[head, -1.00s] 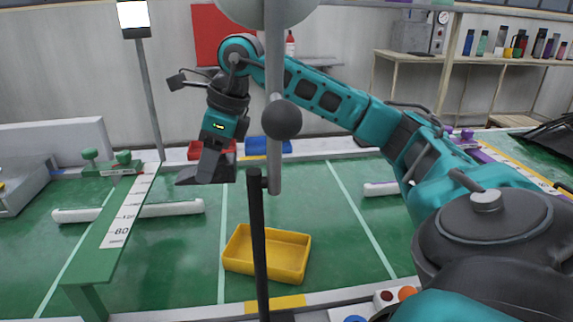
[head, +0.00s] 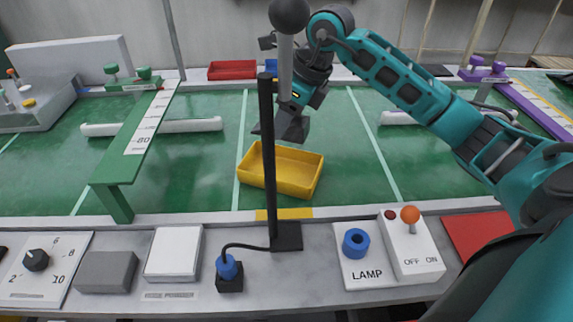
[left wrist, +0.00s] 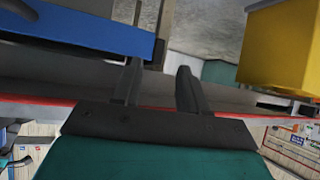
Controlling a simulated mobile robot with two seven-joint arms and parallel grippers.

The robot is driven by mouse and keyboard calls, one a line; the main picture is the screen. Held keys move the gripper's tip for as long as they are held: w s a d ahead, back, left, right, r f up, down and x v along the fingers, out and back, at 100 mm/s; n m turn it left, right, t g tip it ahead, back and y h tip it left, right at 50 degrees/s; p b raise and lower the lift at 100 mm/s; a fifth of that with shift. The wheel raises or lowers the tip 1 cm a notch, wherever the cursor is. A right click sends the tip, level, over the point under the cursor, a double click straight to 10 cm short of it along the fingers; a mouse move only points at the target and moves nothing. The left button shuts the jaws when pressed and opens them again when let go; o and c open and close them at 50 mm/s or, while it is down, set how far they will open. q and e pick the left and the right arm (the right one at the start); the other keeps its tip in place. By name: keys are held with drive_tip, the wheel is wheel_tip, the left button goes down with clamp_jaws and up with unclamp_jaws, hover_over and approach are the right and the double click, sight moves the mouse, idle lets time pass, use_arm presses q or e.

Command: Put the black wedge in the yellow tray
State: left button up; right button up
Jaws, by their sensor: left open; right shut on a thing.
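The yellow tray (head: 300,188) lies on the green surface in the middle of the head view, with a black post in front of its left part. My right gripper (head: 291,129) is above the tray's back edge, pointing down. It is shut on a dark piece, apparently the black wedge (head: 257,129), which is partly hidden by the post. The wedge looks apart from the tray. My left gripper (left wrist: 160,68) shows in the left wrist view with its two fingers apart and nothing between them.
The black post (head: 269,165) with a ball-topped pole above it stands close to my right gripper. A green ruler bridge (head: 140,135) stands to the left. A red tray (head: 232,70) lies behind.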

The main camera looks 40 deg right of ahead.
sight(307, 125)
wheel_tip(307, 125, down, 11)
drive_tip(key=shift+f+b, duration=0.1)
drive_tip(key=shift+b, duration=0.7)
drive_tip(key=shift+f, duration=0.15)
drive_tip(key=o, duration=0.8)
drive_tip(key=shift+r, duration=0.3)
drive_tip(key=p+v, duration=0.1)
drive_tip(key=v, duration=0.9)
drive_tip(key=shift+r+p, duration=0.25)
drive_tip(key=shift+p, duration=0.1)
drive_tip(key=shift+s+d+r, duration=0.15)
drive_tip(key=shift+s+r, duration=0.15)
drive_tip(key=shift+r, duration=0.25)
